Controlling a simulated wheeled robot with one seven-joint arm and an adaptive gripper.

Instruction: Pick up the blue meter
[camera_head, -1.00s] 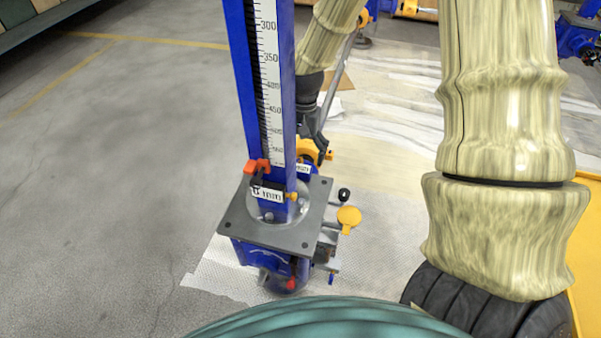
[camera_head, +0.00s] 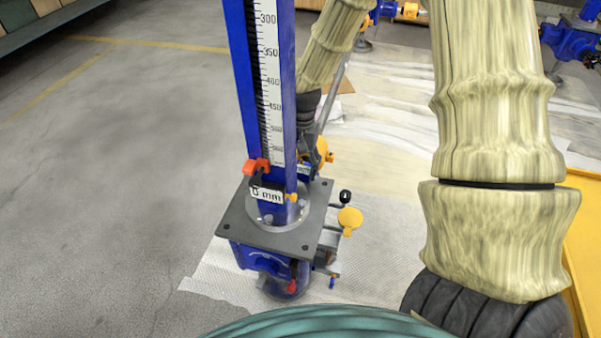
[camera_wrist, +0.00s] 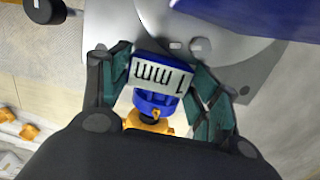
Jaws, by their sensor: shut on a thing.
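The blue meter (camera_wrist: 157,103) is a small blue block with a white "1 mm" label (camera_wrist: 158,73) and a yellow part below it, seen in the wrist view. My gripper (camera_wrist: 157,62) has its teal fingers on both sides of it and is shut on it. In the head view the meter's blue body (camera_head: 304,172) shows only in part behind the tall blue column (camera_head: 265,80) with its white scale. My gripper is mostly hidden behind that column there. A grey plate surface lies just beyond the fingers in the wrist view.
The screw jack's grey square plate (camera_head: 232,222) stands around the column foot, with an orange clip (camera_head: 256,166) and a "0 mm" label (camera_head: 267,194) in front. A yellow knob (camera_head: 349,219) sticks out right. The floor at left is clear.

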